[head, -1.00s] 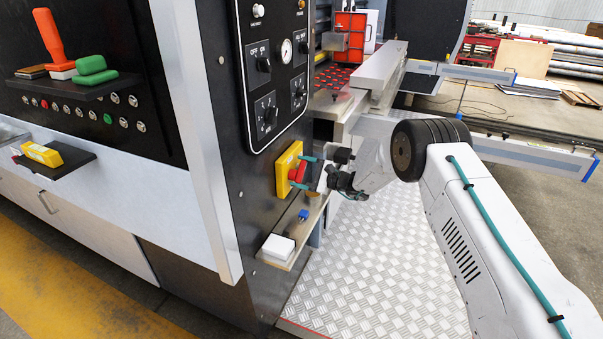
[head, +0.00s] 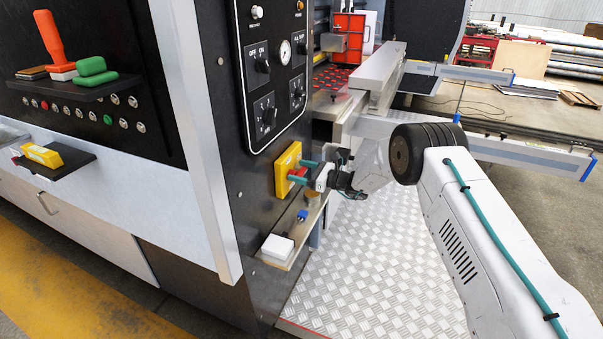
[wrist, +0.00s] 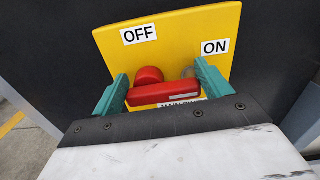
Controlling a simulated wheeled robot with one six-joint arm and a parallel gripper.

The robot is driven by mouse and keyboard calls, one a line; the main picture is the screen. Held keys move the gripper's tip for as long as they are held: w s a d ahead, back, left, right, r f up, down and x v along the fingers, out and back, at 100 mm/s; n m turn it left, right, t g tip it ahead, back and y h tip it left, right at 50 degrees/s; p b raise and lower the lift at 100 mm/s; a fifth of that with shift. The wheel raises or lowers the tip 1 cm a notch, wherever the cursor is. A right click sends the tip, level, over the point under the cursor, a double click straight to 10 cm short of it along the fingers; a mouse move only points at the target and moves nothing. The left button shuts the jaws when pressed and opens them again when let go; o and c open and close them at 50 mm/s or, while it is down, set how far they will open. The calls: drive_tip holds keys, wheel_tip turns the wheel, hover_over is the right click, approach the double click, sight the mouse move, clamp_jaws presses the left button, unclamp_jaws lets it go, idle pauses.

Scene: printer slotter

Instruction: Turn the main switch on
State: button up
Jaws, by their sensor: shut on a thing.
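The main switch is a yellow plate (head: 284,170) on the black side panel of the machine. It also shows in the wrist view (wrist: 185,30), with an OFF label (wrist: 139,35) at upper left and an ON label (wrist: 215,47) at right. Its red handle (wrist: 165,93) lies between the teal fingers of my gripper (wrist: 162,76), which is shut on it. The handle bar runs nearly level across the wrist view, below the OFF and ON labels. A lower label is mostly hidden by the handle and gripper. In the head view my gripper (head: 302,173) reaches the plate from the right.
A narrow ledge below holds a white box (head: 278,248) and a small blue part (head: 302,215). The metal tread floor (head: 370,270) is clear.

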drive_tip(key=shift+s+d+f+m, duration=0.15)
drive_tip(key=shift+f+m, duration=0.1)
drive_tip(key=shift+f, duration=0.25)
drive_tip(key=shift+s+a+f+m, duration=0.15)
drive_tip(key=shift+f+m, duration=0.1)
drive_tip(key=shift+f, duration=0.25)
drive_tip(key=o, duration=1)
drive_tip(key=shift+d, duration=0.2)
drive_tip(key=shift+s+d, duration=0.1)
drive_tip(key=shift+d, duration=0.45)
drive_tip(key=shift+n, duration=0.3)
drive_tip(key=d, duration=0.2)
drive_tip(key=s+d+r, duration=0.2)
drive_tip(key=d, duration=0.1)
drive_tip(key=shift+d, duration=0.35)
drive_tip(key=shift+d, duration=0.2)
